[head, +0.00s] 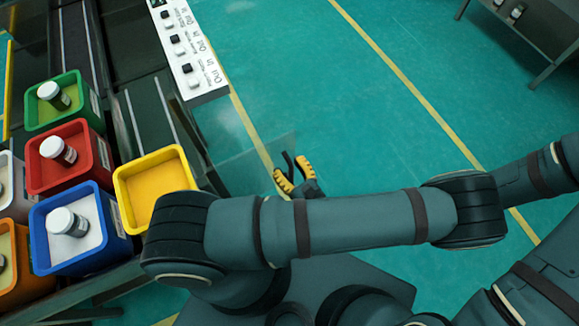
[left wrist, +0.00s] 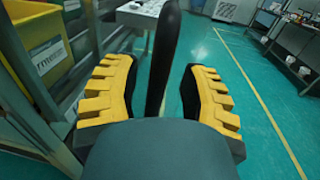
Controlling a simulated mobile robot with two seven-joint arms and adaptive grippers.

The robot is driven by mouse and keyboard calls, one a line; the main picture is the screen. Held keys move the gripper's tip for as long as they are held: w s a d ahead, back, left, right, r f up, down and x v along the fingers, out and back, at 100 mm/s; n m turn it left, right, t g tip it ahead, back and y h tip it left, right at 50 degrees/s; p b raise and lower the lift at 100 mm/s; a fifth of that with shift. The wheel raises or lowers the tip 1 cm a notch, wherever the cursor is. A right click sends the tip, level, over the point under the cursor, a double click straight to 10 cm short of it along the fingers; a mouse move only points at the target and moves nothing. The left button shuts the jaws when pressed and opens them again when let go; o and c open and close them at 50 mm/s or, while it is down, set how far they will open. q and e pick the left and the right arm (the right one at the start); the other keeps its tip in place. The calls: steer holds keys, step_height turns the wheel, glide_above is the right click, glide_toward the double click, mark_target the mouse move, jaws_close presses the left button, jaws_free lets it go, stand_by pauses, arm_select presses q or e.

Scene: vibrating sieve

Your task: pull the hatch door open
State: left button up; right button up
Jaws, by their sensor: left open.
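My left gripper (head: 293,168) is open beside the machine frame in the head view, partly behind my own arm. Its yellow toothed fingers stand apart in the left wrist view (left wrist: 160,70). A dark upright bar (left wrist: 163,50) shows between the fingers; I cannot tell whether it is part of the gripper or a handle, and no grip on it shows. A faint see-through panel (head: 246,152) stands out from the machine's side near the gripper; it may be the hatch door, but its handle and hinge cannot be made out. My right gripper is not in view.
A yellow bin (head: 158,188) stands left of my arm, near green (head: 74,118), red (head: 98,165) and blue (head: 112,234) bins, these three holding white-lidded jars. A white switch panel (head: 193,52) tops the machine. The teal floor (head: 350,110) is clear to the right.

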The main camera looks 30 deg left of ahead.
mark_target(284, 143)
arm_select(q)
step_height(284, 143, up, 10)
steer(key=shift+w+f, duration=0.1)
steer(key=shift+f, duration=0.05)
stand_by(0.3)
stand_by(0.6)
